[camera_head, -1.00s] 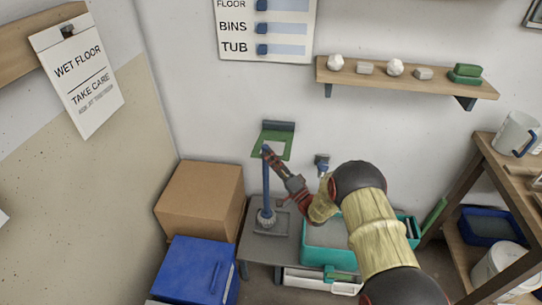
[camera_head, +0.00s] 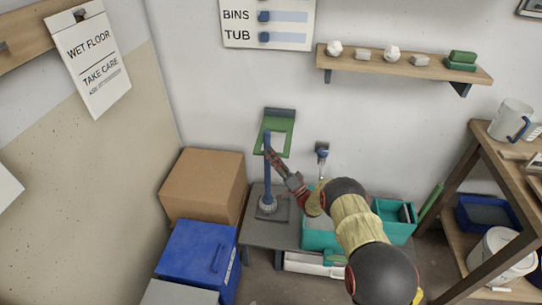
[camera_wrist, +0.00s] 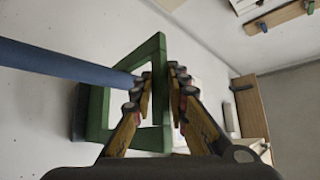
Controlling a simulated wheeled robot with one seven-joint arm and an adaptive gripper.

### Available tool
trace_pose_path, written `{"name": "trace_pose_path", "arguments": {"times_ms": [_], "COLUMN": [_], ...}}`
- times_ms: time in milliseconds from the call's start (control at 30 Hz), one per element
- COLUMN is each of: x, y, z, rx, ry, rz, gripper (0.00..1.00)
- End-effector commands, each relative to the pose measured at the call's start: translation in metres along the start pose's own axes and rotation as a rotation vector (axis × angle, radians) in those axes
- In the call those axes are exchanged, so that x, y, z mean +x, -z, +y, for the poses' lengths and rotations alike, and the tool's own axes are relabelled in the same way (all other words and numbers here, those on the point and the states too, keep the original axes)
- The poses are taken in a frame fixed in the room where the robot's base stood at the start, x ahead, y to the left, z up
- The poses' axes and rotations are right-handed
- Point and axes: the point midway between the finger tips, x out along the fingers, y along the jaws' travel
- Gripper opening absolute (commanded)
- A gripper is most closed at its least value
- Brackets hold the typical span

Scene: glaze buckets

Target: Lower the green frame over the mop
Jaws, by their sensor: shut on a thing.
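The green frame (camera_head: 289,138) is a rectangle with an open middle and a dark block at its far end. My gripper (camera_head: 270,153) is shut on one bar of the frame and holds it up near the top of the mop's blue pole (camera_head: 267,172). The mop stands upright, its grey head (camera_head: 267,205) on a grey stand. In the wrist view, my gripper (camera_wrist: 158,92) grips the near-right bar of the green frame (camera_wrist: 97,115). The blue pole (camera_wrist: 60,68) crosses in front of the left bar, its end over the opening. I cannot tell whether it passes through.
A cardboard box (camera_head: 203,185) and a blue bin (camera_head: 200,262) stand left of the grey stand (camera_head: 262,235). Teal bins (camera_head: 397,212) stand to the right, partly behind my arm. A wall shelf (camera_head: 405,66) is above; a wooden rack (camera_head: 465,180) is at the right.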

Motion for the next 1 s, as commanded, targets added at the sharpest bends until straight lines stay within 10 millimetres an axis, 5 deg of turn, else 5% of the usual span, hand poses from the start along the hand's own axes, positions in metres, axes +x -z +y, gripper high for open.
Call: {"name": "trace_pose_path", "arguments": {"times_ms": [300,333,600,1000], "x": [0.002,0.002,0.001,-0.008], "y": [0.004,0.004,0.002,0.001], "z": [0.002,0.002,0.001,0.002], "rx": [-0.007,-0.007,-0.003,-0.001], "ry": [-0.004,-0.004,-0.003,-0.004], "rz": [0.005,0.005,0.003,0.001], "gripper": [0.00,0.17,0.32,0.32]}}
